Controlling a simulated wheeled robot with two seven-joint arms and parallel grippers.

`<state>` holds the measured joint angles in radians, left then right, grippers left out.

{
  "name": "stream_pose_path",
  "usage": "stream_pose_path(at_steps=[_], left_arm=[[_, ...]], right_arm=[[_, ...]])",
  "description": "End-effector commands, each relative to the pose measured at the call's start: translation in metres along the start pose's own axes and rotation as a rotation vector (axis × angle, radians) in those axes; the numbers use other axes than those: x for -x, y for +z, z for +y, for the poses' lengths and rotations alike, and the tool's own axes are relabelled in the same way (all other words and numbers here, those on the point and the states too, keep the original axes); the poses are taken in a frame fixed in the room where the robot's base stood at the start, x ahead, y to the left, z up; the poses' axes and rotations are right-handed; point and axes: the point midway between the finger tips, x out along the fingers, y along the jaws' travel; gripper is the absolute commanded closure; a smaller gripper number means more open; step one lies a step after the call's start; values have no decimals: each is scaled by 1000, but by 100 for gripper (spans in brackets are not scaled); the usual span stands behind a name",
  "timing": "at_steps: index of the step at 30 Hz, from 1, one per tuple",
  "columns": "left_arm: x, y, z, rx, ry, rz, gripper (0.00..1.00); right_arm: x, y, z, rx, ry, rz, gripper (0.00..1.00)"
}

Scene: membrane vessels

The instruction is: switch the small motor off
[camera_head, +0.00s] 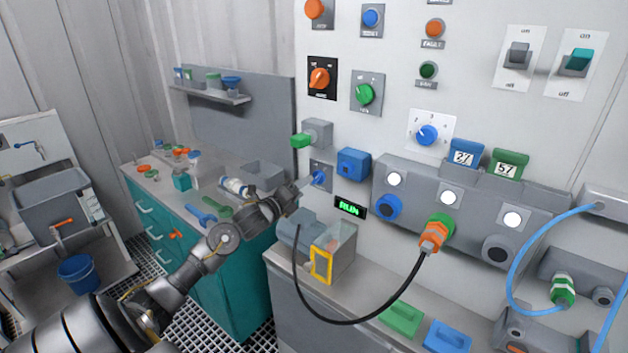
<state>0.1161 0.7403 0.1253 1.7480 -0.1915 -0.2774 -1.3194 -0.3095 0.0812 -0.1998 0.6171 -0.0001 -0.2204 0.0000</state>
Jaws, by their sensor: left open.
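A small grey motor (298,228) sits on the grey bench, beside a clear guard with a yellow frame (322,265). A small display (350,206) on the wall above it reads RUN in green. A blue knob on a grey plate (319,177) is on the wall to the left of the display. My left gripper (303,190) is open, with its tips close to the blue knob's lower left side. I cannot tell whether they touch it. The knob's exact setting is too small to read. My right gripper is not in view.
A grey box with a green button (302,141) and a blue box (353,164) flank the knob. A black cable (340,322) loops from the motor to an orange plug (434,235). Green (401,318) and blue (447,336) blocks lie on the bench. Rocker switches (577,62) are at upper right.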

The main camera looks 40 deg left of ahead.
Motion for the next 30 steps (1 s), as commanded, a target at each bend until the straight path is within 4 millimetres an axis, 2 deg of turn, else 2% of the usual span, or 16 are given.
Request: stream_pose_path(at_steps=[3, 9, 13, 21, 23, 30], left_arm=[[-24, 1, -3, 4, -2, -2, 36], [-49, 0, -2, 3, -1, 1, 36], [-56, -2, -2, 0, -2, 3, 36], [-58, -2, -1, -1, -2, 4, 36], [-58, -2, -1, 0, -2, 4, 42], [-58, -2, -1, 0, -2, 3, 73]], right_arm=[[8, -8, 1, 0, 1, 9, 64], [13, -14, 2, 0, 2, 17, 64], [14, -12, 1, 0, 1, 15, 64], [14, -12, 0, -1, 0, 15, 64], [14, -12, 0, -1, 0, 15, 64], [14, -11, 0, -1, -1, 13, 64]])
